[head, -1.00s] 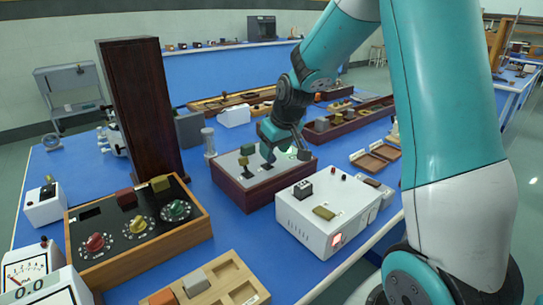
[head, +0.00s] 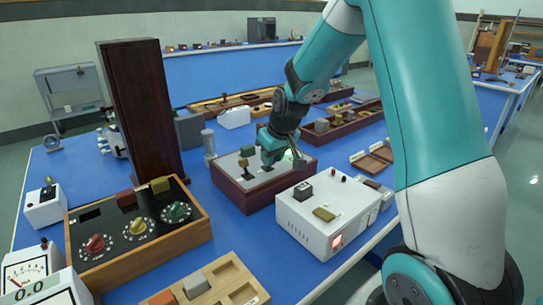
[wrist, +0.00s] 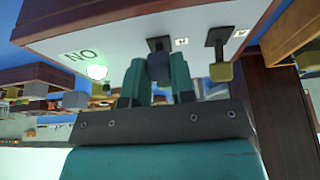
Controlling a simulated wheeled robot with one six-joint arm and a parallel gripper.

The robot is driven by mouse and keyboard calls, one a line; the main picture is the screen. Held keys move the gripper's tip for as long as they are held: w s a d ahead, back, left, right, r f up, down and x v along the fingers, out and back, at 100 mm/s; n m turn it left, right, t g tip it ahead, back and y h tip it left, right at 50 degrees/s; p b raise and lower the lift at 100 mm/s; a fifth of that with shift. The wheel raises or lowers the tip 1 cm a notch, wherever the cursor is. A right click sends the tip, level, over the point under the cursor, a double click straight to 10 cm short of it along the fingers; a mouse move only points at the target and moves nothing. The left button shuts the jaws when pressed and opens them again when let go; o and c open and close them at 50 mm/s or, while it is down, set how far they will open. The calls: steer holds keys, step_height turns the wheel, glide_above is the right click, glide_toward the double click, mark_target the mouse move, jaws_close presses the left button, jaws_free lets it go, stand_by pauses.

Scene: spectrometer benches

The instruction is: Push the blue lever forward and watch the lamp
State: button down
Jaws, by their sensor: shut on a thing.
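My gripper (head: 268,157) is over the lever box (head: 237,193), a dark wooden box with a light grey top. In the wrist view its two teal fingers (wrist: 158,80) are shut on the dark blue knob of the blue lever (wrist: 158,66). The lever's stem comes out of a black slot in the panel. A lever with a yellow knob (wrist: 221,71) stands beside it, free of the fingers; it also shows in the head view (head: 245,163). The round lamp (wrist: 97,72) glows green beside an upside-down ON label (wrist: 82,56).
A white box (head: 310,222) with a red-lit square stands in front, to the right of the lever box. A wooden-framed dial panel (head: 135,240) is at the left, with a tall dark block (head: 138,105) behind it. Blue tabletop lies between them.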

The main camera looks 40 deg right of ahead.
mark_target(261, 165)
steer(key=shift+w+r+g+p, duration=0.5)
steer(key=shift+g+p, duration=0.4)
steer(key=shift+p, duration=1.45)
steer(key=g+p, duration=0.1)
steer(key=p, duration=0.2)
steer(key=shift+w+r+g, duration=0.1)
steer(key=shift+w+g, duration=0.3)
steer(key=w+g+p, duration=0.1)
steer(key=g+p, duration=0.1)
steer(key=p, duration=0.1)
steer(key=shift+w+f+p, duration=0.15)
steer(key=shift+f+p, duration=0.05)
steer(key=shift+p, duration=0.2)
steer(key=shift+w+f+g+p, duration=0.35)
steer(key=shift+g+p, duration=0.25)
steer(key=shift+g, duration=0.4)
steer(key=shift+w+f+g+p, duration=0.2)
steer(key=shift+w+g+p, duration=0.3)
steer(key=shift+g, duration=0.5)
steer(key=c, duration=1)
jaws_free()
steer(key=shift+o, duration=0.2)
